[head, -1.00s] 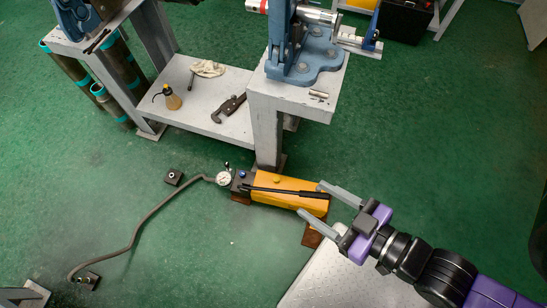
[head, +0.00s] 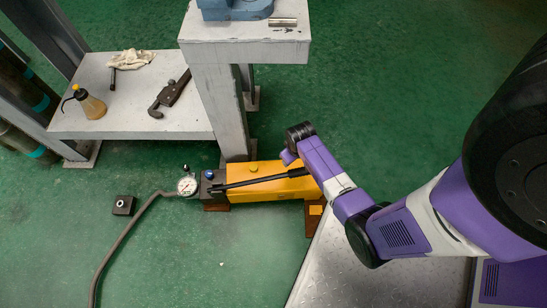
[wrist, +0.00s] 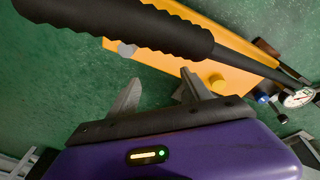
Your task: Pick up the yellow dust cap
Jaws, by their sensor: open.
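A yellow round cap (head: 258,165), which looks like the dust cap, sits on the far side of the yellow pump body (head: 282,188). It also shows in the wrist view (wrist: 217,83), just right of the right fingertip. My gripper (wrist: 157,80) is open, with two grey fingers apart and nothing seen between them. The fingers appear apart from the cap. In the head view my arm reaches over the right end of the pump, and the fingers are hidden there.
The pump's black handle (wrist: 150,28) crosses the wrist view close to the camera. A gauge (head: 187,186), blue knob (head: 210,175) and hose (head: 125,240) are at the pump's left end. A grey bench leg (head: 222,115) stands just behind the pump.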

